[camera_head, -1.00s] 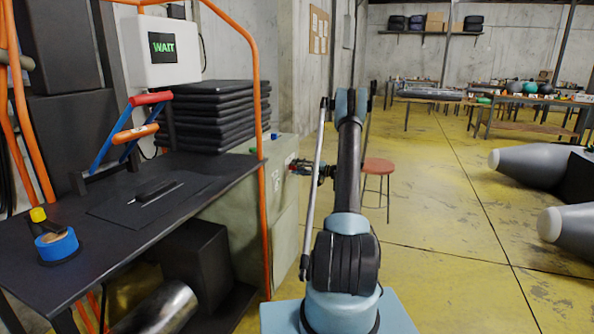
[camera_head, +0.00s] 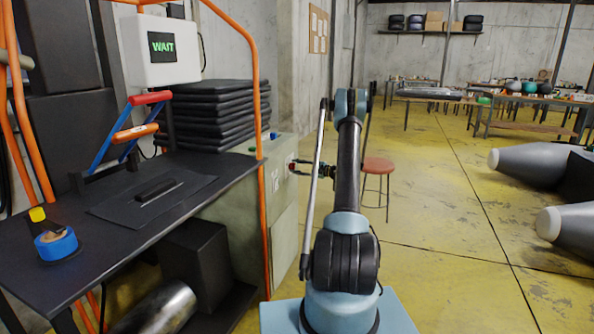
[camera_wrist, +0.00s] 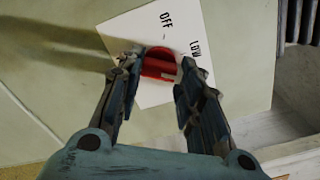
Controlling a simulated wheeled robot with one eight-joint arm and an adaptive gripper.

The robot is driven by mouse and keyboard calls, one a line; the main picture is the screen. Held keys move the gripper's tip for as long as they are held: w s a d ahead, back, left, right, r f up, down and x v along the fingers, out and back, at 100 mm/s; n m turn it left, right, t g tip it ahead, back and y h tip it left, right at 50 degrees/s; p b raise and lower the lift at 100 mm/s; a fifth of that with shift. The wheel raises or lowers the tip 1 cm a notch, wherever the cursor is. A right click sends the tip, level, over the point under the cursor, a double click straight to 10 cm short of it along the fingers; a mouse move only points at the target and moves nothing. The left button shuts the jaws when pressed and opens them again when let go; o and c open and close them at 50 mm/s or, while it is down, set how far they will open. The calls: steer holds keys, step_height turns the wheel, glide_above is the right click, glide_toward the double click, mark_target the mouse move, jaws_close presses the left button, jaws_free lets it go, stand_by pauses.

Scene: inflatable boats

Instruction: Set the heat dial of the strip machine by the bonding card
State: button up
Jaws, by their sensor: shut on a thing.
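The red heat dial (camera_wrist: 160,63) sits on a white plate (camera_wrist: 227,60) marked OFF and LOW, on a pale green cabinet face. The plate looks tilted in the wrist view. My gripper (camera_wrist: 157,70) has one finger on each side of the dial and is shut on it. The fingers cover parts of the dial and plate; any other markings and the dial's pointer are hidden or unclear. In the head view my gripper (camera_head: 297,166) is at the right face of the pale green cabinet (camera_head: 285,220). I cannot identify the bonding card.
A black bench (camera_head: 60,190) stands at the left, with a blue tape roll (camera_head: 56,246) on it. A white box showing WAIT (camera_head: 162,52) is above it. Orange tubing (camera_head: 258,100) rises beside the cabinet. A red stool (camera_head: 378,167) stands behind my arm.

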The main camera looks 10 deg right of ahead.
steer(key=m, duration=0.5)
steer(key=shift+f, duration=0.15)
steer(key=shift+m, duration=0.3)
stand_by(0.3)
steer(key=o, duration=1.1)
steer(key=shift+f, duration=0.1)
steer(key=shift+c, duration=0.2)
steer(key=v, duration=1.2)
